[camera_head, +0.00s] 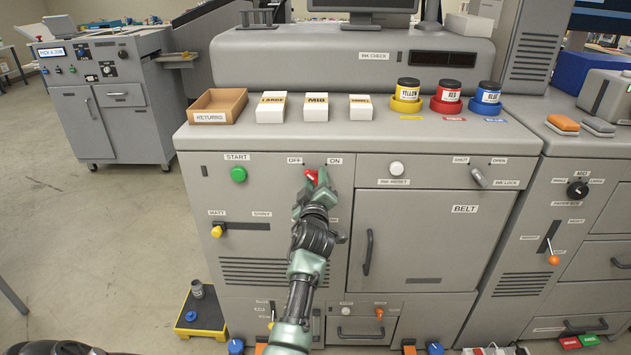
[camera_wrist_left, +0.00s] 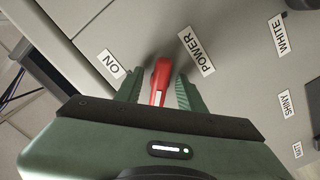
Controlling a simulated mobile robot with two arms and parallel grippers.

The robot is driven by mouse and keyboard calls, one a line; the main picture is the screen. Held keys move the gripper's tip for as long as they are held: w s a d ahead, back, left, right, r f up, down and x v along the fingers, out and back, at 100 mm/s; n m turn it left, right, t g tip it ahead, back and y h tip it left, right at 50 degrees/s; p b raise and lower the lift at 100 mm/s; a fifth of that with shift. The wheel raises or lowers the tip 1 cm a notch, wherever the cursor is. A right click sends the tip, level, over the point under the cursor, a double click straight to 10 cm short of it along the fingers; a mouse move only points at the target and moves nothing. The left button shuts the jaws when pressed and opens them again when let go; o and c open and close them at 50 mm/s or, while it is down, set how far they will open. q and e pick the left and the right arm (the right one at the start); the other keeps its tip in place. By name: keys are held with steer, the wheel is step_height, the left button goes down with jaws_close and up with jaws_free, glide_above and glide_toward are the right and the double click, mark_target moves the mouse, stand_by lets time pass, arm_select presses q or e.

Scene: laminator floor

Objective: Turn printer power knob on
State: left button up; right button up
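The red power knob (camera_head: 310,175) is on the front panel of the grey printer, between the OFF label (camera_head: 295,160) and the ON label (camera_head: 335,160). In the head view its visible end leans toward the OFF side. My left gripper (camera_head: 317,184) is at the knob and hides part of it. In the left wrist view the red knob (camera_wrist_left: 160,82) stands between my two green fingers, with a narrow gap on each side, so the gripper (camera_wrist_left: 159,92) is open around it. The POWER label (camera_wrist_left: 197,53) and ON label (camera_wrist_left: 111,64) are beside it. My right gripper does not show.
The green START button (camera_head: 238,174) is left of the knob, and the white INK RESET button (camera_head: 396,168) is right. The yellow MATT lever (camera_head: 217,231) is lower left. The cabinet top (camera_head: 330,133) above holds a RETURNS tray (camera_head: 217,106), boxes and ink pots.

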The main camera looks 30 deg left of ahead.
arm_select(q)
jaws_close()
steer(key=shift+m, duration=0.3)
steer(key=m+b, duration=0.1)
steer(key=m, duration=0.5)
steer(key=shift+s+a, duration=0.1)
steer(key=m, duration=0.5)
steer(key=shift+a+m, duration=0.1)
steer(key=shift+m, duration=0.2)
steer(key=m+p, duration=0.1)
steer(key=m, duration=0.4)
steer(key=shift+r+m, duration=0.1)
steer(key=shift+m, duration=0.3)
